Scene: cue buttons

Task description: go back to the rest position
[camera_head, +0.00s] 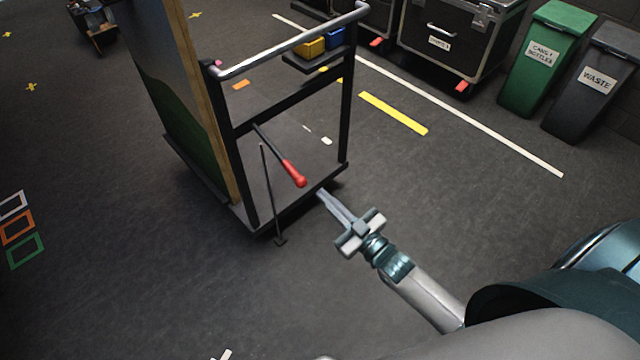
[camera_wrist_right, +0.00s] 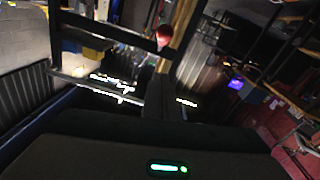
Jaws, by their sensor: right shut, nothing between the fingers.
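My right gripper (camera_head: 322,194) reaches in from the lower right in the head view, its fingers together and empty. Its tips are just short of the near edge of a wheeled cart (camera_head: 262,218). A lever with a red grip (camera_head: 294,173) on a dark rod stands at the cart, a little up and left of my fingertips, with a visible gap between them. In the right wrist view the lever's red end (camera_wrist_right: 164,34) shows beyond my dark fingers (camera_wrist_right: 160,96). My left gripper is not in view.
The cart has a pale rail (camera_head: 290,45), dark posts and a tall panel (camera_head: 165,80). A thin dark stand (camera_head: 270,195) is at its front. A green bin (camera_head: 540,55), a grey bin (camera_head: 597,85) and a black case (camera_head: 455,40) stand at upper right. Floor below the cart is clear.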

